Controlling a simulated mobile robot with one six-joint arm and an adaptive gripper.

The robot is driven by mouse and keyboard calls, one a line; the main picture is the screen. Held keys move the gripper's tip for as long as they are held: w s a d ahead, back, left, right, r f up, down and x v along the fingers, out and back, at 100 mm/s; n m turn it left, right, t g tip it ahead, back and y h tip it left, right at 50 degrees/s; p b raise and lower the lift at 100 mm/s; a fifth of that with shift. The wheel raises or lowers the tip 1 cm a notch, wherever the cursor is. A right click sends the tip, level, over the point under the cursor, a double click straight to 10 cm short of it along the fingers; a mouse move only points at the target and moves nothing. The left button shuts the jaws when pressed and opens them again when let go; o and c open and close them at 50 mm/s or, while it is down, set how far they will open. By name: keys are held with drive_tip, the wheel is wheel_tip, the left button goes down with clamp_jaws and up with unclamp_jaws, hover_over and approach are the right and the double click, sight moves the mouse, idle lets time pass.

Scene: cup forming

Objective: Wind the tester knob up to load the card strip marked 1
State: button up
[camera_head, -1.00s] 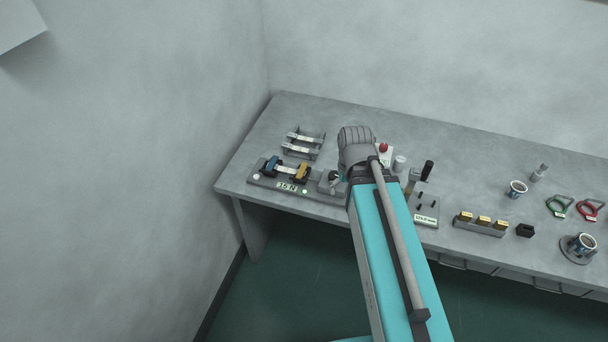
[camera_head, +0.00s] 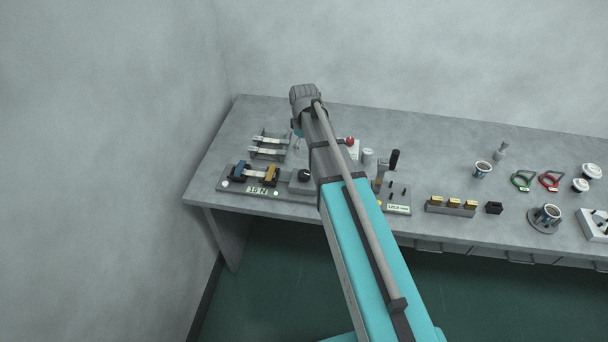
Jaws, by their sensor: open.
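The tester (camera_head: 225,184) is a low grey bench device at the left end of the table, with a plate reading "15 N" (camera_head: 262,191). A pale card strip (camera_head: 255,175) spans its blue clamp (camera_head: 240,170) and yellow clamp (camera_head: 271,174); its mark is too small to read. The black tester knob (camera_head: 304,175) sits on a grey block at the tester's right end. My gripper (camera_head: 297,147) is small and partly hidden under my wrist. It is open, behind and above the knob, apart from it.
A rack with pale strips (camera_head: 267,139) stands behind the tester. A red button (camera_head: 350,141), a white cylinder (camera_head: 368,155) and a black-handled lever device (camera_head: 394,160) stand to the right. Gold blocks (camera_head: 453,204), cups and coloured handles lie farther right. A wall closes the left.

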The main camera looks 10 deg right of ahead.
sight(304, 173)
drive_tip(key=shift+f, duration=0.15)
wheel_tip(304, 173, down, 14)
drive_tip(key=b, duration=1.3)
drive_tip(key=shift+r+b, duration=0.25)
drive_tip(key=shift+b, duration=0.15)
drive_tip(key=c, duration=1.2)
drive_tip(key=shift+o, duration=0.2)
